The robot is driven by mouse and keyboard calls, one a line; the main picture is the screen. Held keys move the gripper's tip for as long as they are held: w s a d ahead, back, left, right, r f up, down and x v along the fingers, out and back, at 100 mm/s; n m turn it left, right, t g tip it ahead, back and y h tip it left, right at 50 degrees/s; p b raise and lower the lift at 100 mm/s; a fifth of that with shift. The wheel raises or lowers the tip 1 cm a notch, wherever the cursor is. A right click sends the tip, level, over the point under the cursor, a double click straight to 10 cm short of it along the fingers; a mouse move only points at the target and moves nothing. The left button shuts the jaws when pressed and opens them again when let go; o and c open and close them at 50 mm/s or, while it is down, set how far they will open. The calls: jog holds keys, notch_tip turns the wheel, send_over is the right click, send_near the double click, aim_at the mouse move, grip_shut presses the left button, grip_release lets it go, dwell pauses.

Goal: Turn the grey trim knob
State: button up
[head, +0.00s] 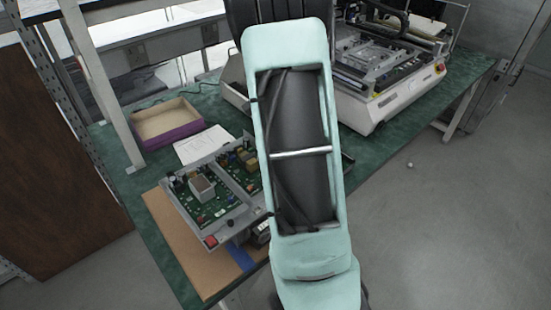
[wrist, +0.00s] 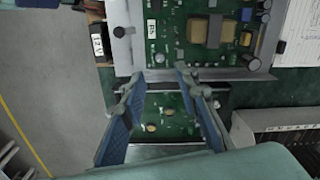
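My gripper (wrist: 160,78) shows in the wrist view as two blue-padded fingers spread apart, with nothing held between them. In the head view it is hidden behind my arm. Beyond the fingertips lies a green circuit board (wrist: 212,57) in a grey metal frame. Between the fingers a second, smaller green board (wrist: 175,127) shows, with small round tan parts on it. I cannot make out for certain which small part is the grey trim knob. In the head view the framed boards (head: 218,205) lie on the bench, partly covered by my arm.
The green bench (head: 185,262) also carries a cardboard-coloured box (head: 166,120), white paper (head: 203,144) and a large white machine (head: 385,102). A grey slotted unit (wrist: 282,125) stands right of the fingers in the wrist view. Open floor (head: 450,230) lies to the right.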

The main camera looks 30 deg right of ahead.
notch_tip(320, 180, up, 4)
dwell(0.6)
